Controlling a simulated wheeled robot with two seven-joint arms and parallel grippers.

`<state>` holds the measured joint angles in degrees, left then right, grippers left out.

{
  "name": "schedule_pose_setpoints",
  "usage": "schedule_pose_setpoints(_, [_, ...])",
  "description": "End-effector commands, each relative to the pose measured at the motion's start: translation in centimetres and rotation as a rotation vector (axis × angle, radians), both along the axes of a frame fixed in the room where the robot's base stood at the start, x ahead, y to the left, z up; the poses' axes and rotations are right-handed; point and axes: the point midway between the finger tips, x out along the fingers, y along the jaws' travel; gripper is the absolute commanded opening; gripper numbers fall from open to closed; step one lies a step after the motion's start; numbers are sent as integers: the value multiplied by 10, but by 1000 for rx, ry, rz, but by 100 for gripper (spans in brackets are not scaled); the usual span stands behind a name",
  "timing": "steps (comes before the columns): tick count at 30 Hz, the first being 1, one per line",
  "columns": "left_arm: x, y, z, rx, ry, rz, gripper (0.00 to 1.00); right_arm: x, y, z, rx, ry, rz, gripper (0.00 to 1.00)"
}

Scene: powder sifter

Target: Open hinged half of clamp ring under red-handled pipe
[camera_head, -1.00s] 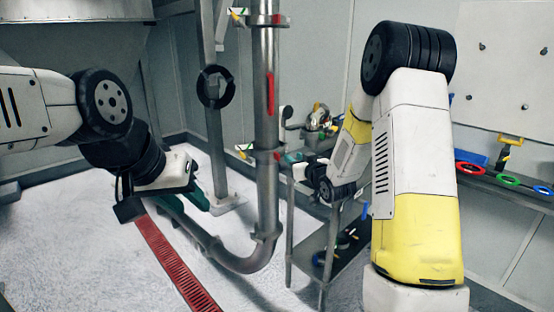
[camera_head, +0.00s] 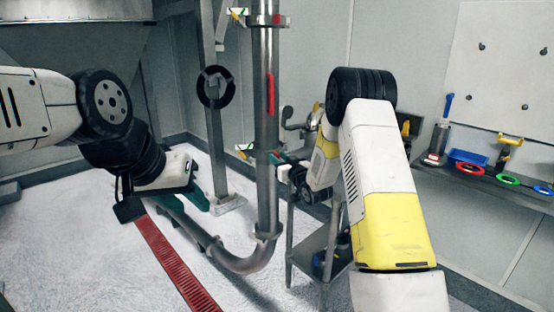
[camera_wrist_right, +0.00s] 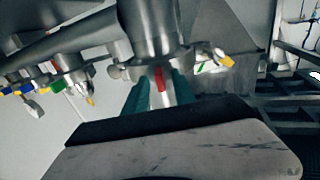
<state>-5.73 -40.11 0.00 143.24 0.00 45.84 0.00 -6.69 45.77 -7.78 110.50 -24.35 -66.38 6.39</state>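The vertical steel pipe (camera_head: 265,120) with the red handle (camera_head: 270,95) stands mid-view. My right gripper (camera_head: 280,158) is at the ring's right side. In the right wrist view, my right gripper's teal fingers (camera_wrist_right: 158,90) are apart on either side of a red tab (camera_wrist_right: 160,78); contact is unclear.
A steel stand (camera_head: 325,250) is below my right arm. A shelf at right (camera_head: 480,180) holds coloured rings, a blue tray (camera_head: 468,157) and tools. A grey post with a black ring (camera_head: 215,88) stands left of the pipe. A red floor grate (camera_head: 175,262) runs below.

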Motion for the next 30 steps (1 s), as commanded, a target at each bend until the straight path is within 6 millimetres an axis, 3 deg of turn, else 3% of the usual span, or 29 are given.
schedule_pose_setpoints(5, [0,0,0,0,0,0,36,0,0,0,0,0,0,32])
schedule_pose_setpoints(11, [0,0,0,0,0,0,36,0,0,0,0,0,0,0])
schedule_pose_setpoints(30, [0,0,0,0,0,0,36,0,0,0,0,0,0,0])
